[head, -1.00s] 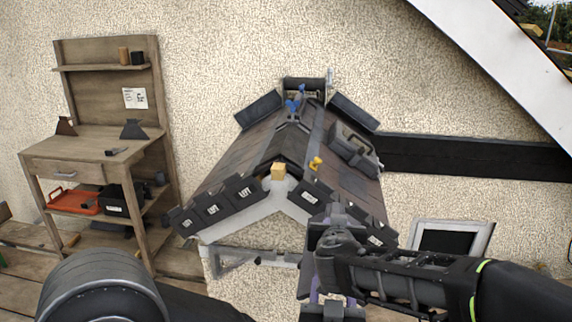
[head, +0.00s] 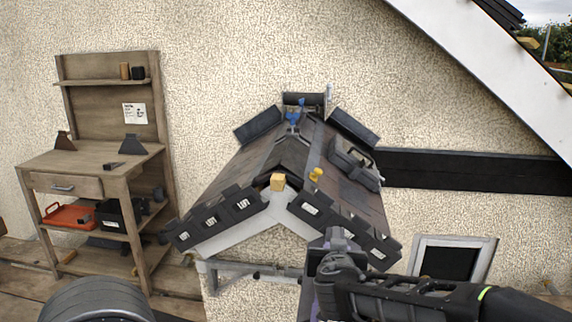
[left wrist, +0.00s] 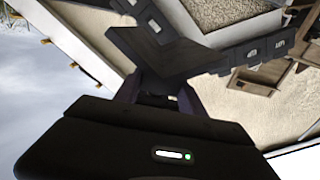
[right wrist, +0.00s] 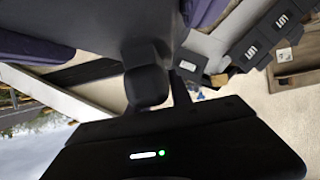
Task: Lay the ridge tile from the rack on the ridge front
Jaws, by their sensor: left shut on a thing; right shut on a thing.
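The small model roof (head: 252,170) stands against the wall in the head view, its ridge running away from me. A yellow block (head: 278,183) sits at the front end of the ridge. In the left wrist view my left gripper (left wrist: 160,98) is shut on a dark, angled plate that looks like the ridge tile (left wrist: 165,52). That gripper is outside the head view. My right gripper (head: 328,245) is in front of the roof's right eave, below the ridge. In the right wrist view it is shut on a dark rounded piece (right wrist: 146,75) that I cannot identify.
Labelled dark tiles (head: 212,222) edge the roof front. A grey case (head: 352,165) and a yellow knob (head: 316,174) are on the right slope. A blue object (head: 294,116) is at the ridge's far end. A wooden workbench (head: 95,170) stands left.

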